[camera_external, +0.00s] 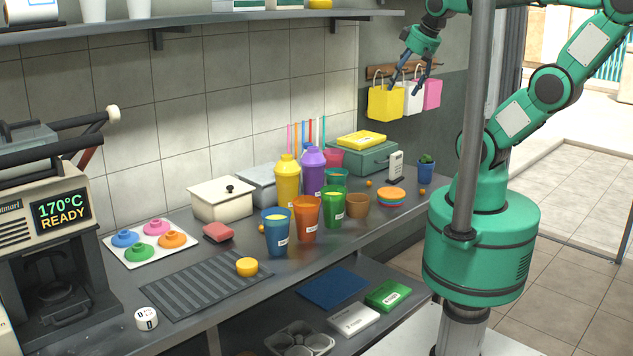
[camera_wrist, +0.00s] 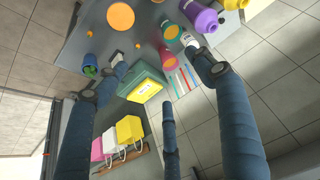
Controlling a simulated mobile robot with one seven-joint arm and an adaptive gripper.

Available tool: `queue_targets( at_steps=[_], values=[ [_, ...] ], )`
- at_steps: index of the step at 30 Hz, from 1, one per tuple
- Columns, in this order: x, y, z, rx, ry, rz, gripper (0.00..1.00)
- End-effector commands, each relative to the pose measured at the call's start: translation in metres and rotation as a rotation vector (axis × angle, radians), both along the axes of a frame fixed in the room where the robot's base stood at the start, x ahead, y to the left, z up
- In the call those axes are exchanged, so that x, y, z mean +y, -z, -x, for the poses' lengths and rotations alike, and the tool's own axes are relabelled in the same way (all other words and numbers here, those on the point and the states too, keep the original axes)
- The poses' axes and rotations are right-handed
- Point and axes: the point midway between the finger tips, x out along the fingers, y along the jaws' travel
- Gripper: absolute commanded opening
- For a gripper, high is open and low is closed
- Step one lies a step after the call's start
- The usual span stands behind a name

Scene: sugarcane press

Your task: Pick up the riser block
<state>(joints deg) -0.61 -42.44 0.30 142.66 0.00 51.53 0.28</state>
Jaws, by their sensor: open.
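I cannot tell for sure which thing is the riser block; no readable label names it. Block-like things in the external view are a small red block (camera_external: 217,232) on the counter, a flat yellow block (camera_external: 362,139) on a green box (camera_external: 365,158), and white (camera_external: 353,319) and green (camera_external: 388,294) packs on the lower shelf. My gripper (camera_external: 411,76) is open and empty, high up before the hanging bags, apart from all of these. In the wrist view, the yellow block (camera_wrist: 147,91) and green box (camera_wrist: 135,82) show between my spread fingers.
Several cups and bottles crowd the counter's middle, including a blue cup (camera_external: 278,232) and a purple bottle (camera_external: 313,172). A press machine (camera_external: 60,230) stands at left. Paper bags (camera_external: 385,102) hang on the wall. A ribbed mat (camera_external: 190,288) lies in front, mostly bare.

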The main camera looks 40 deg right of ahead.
Motion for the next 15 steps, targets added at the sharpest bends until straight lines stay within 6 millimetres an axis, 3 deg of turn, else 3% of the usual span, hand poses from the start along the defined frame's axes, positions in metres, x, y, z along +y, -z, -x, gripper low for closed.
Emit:
queue_targets(
  at_steps=[8,15],
  values=[
    [0.032,-0.004,-0.036,0.050,-0.058,-0.015,0.69],
    [0.093,0.001,-0.087,0.120,-0.140,-0.027,0.69]
  ],
)
